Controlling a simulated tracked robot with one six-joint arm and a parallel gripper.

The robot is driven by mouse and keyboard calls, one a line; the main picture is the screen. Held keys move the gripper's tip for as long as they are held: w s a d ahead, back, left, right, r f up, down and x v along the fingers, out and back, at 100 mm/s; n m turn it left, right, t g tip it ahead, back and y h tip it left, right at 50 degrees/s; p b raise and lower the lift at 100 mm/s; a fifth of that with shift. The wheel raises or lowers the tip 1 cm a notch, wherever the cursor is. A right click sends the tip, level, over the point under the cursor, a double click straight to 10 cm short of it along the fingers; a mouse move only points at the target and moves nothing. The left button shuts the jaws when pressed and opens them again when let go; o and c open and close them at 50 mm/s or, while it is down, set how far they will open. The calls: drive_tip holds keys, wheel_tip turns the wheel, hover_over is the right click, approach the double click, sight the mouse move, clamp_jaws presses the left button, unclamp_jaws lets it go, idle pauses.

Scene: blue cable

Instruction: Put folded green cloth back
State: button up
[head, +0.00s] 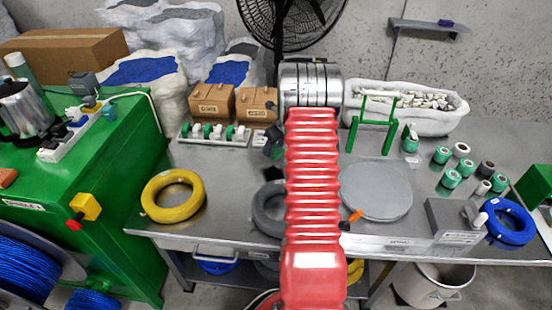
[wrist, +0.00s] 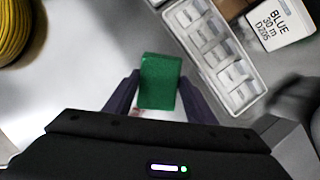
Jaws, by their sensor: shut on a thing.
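In the wrist view, a folded green cloth (wrist: 160,68) stands between the two dark fingers of my gripper (wrist: 159,82). The fingers are shut on its sides, and its far end sticks out past the fingertips. Grey tabletop shows around it; I cannot tell how high it is held. In the head view, my red arm crosses the middle of the table, and the cloth cannot be made out there.
A white compartment tray (wrist: 212,52) lies right of the cloth, beside a box labelled BLUE (wrist: 283,22). A yellow coil (head: 173,196) lies at the table's left. A round grey disc (head: 375,190), green stand (head: 372,125) and several green-and-white rolls (head: 451,178) lie right of my arm.

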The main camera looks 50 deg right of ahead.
sight(275, 164)
drive_tip(key=shift+f, duration=1.25)
drive_tip(key=shift+f, duration=1.85)
drive_tip(key=shift+f, duration=0.1)
drive_tip(key=o, duration=1)
drive_tip(key=v, duration=1.2)
